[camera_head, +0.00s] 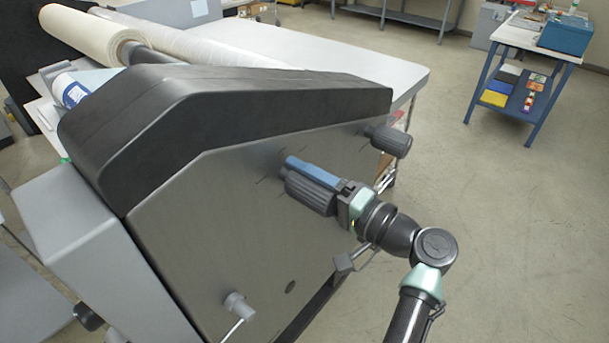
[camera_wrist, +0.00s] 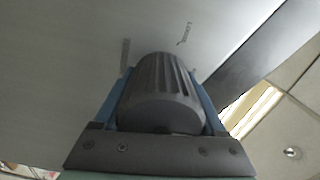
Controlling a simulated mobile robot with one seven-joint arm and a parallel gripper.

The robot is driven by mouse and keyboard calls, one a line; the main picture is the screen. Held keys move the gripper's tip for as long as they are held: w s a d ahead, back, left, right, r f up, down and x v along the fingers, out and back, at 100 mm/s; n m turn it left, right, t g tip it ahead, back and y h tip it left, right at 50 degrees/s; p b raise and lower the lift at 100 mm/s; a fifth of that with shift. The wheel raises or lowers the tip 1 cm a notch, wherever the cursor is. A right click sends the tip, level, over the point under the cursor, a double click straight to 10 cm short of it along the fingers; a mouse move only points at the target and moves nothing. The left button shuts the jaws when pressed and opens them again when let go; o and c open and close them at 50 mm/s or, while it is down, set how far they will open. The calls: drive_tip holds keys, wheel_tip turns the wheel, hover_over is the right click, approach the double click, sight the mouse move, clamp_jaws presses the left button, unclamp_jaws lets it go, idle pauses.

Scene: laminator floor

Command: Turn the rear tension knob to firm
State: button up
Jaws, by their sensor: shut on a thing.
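A dark ribbed knob (camera_head: 310,195) stands out from the grey side panel (camera_head: 215,215) of the laminator. My gripper (camera_head: 305,180) is shut on this knob, with a blue finger along its upper side. In the wrist view the knob (camera_wrist: 160,97) lies between both blue fingers, its ribs running toward the panel. Small printing (camera_wrist: 185,34) and a dark mark (camera_wrist: 124,56) show on the panel beyond it, too small to read. A second dark knob (camera_head: 390,140) is farther along the panel, apart from my gripper. The frames do not show which knob is labelled rear.
A light grey knob or handle (camera_head: 238,305) sticks out low on the panel. The black sloped cover (camera_head: 220,115) is above, with film rolls (camera_head: 95,38) behind. A blue-legged cart (camera_head: 545,60) stands at the far right. The floor between is clear.

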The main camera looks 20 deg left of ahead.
idle(0.3)
drive_tip(key=o, duration=1.3)
drive_tip(key=shift+d, duration=0.1)
drive_tip(key=b+v, duration=0.4)
drive_tip(key=v, duration=0.9)
